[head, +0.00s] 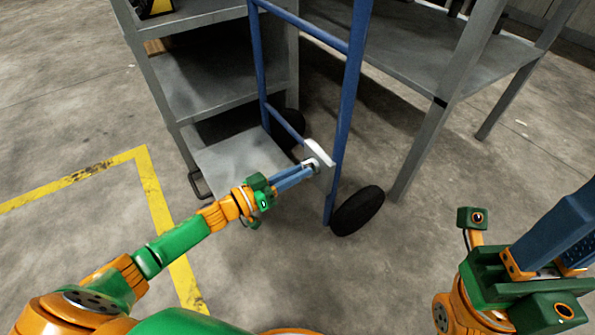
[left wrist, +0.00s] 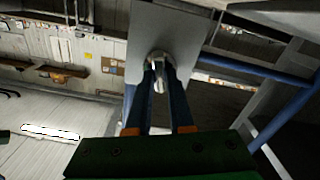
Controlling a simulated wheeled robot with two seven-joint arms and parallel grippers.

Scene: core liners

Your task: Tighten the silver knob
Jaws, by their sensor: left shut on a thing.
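The silver knob (head: 311,162) sits on a small grey plate (head: 323,155) fixed low on the frame of a blue hand truck (head: 346,100). My left gripper (head: 308,167) reaches in from the left with its blue fingers shut on the knob. In the left wrist view the knob (left wrist: 159,82) shows between the fingertips, in front of the plate (left wrist: 142,35). The fingers partly hide the knob in both views. My right gripper (head: 565,235) is at the right edge, away from the truck. Its fingertips are cut off or unclear.
The hand truck has black wheels (head: 358,211) and a grey toe plate (head: 240,165). A grey shelf unit (head: 215,85) stands behind it, and a grey table (head: 430,45) to its right. Yellow tape (head: 153,190) marks the floor at left. The front floor is clear.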

